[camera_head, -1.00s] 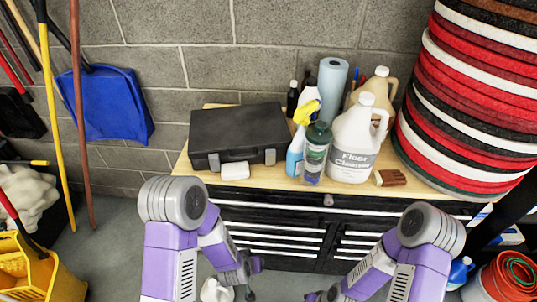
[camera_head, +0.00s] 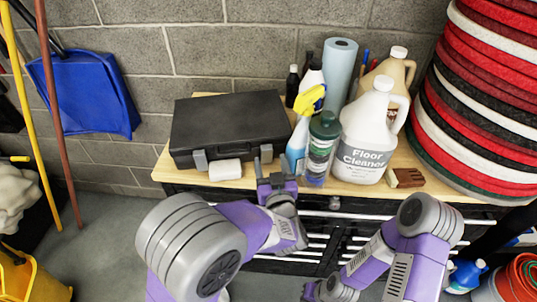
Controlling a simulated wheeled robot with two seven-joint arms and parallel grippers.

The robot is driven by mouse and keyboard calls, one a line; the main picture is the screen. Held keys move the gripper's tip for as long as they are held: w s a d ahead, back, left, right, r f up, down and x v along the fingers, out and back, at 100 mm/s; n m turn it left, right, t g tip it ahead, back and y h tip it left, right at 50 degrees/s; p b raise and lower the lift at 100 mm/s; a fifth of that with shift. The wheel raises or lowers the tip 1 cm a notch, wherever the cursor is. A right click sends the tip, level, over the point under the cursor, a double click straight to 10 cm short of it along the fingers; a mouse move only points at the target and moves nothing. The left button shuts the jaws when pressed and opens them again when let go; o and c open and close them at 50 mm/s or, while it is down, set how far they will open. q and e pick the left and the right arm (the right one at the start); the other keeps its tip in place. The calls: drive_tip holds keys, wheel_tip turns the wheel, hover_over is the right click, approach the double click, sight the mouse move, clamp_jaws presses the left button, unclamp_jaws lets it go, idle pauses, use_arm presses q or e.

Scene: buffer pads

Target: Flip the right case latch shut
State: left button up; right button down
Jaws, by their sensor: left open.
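The black case (camera_head: 228,120) lies closed on the wooden top of a cabinet. Its right latch (camera_head: 266,153) is a small grey tab on the front face, and a matching left latch (camera_head: 200,160) shows at the other end. Whether the right latch is up or down is too small to tell. My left gripper (camera_head: 274,165) is open and empty, just in front of the case's right front corner and close to the right latch. Its fingers point toward the case. My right gripper (camera_head: 312,291) is low at the bottom edge, away from the case, and its fingers are mostly hidden.
A white block (camera_head: 225,170) sits before the case. A spray bottle (camera_head: 300,135), a green bottle (camera_head: 321,148) and a floor cleaner jug (camera_head: 368,135) stand close to the right. A brush (camera_head: 405,178) and stacked pads (camera_head: 480,110) are farther right.

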sight(267, 148)
use_arm(q)
drive_tip(key=shift+x, duration=2.05)
drive_tip(key=shift+f, duration=0.1)
drive_tip(key=c, duration=1)
drive_tip(key=g+p, duration=0.1)
drive_tip(key=p, duration=0.1)
drive_tip(key=shift+w+a+r+p, duration=0.1)
drive_tip(key=shift+w+r+p, duration=0.2)
drive_tip(key=shift+r, duration=0.1)
drive_tip(key=shift+c, duration=0.2)
drive_tip(key=shift+w+f+p, duration=0.1)
drive_tip(key=shift+p, duration=0.25)
drive_tip(key=shift+f, duration=0.1)
drive_tip(key=o, duration=1)
drive_tip(key=shift+o, duration=0.2)
